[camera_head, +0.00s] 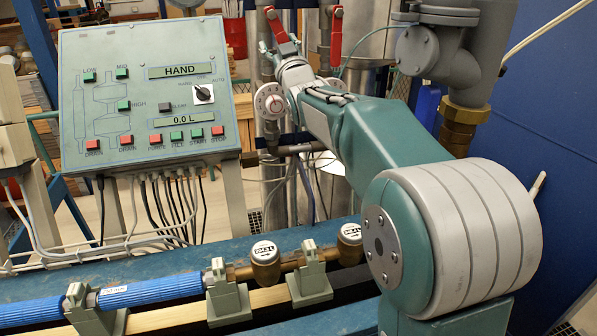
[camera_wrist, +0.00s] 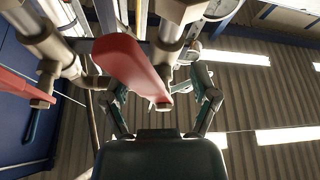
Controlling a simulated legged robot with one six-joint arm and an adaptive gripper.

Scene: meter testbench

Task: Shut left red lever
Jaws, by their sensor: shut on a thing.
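The finger contact is partly hidden. The right red lever (camera_head: 336,38) hangs nearly vertical on the neighbouring pipe. A red bar at the left edge of the wrist view (camera_wrist: 22,88) looks like that second lever.
The control panel (camera_head: 150,98) stands left of my arm. Grey pipework (camera_head: 455,55) is close on the right. The blue bench (camera_head: 200,258) with brass meters (camera_head: 265,262) runs across the front.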

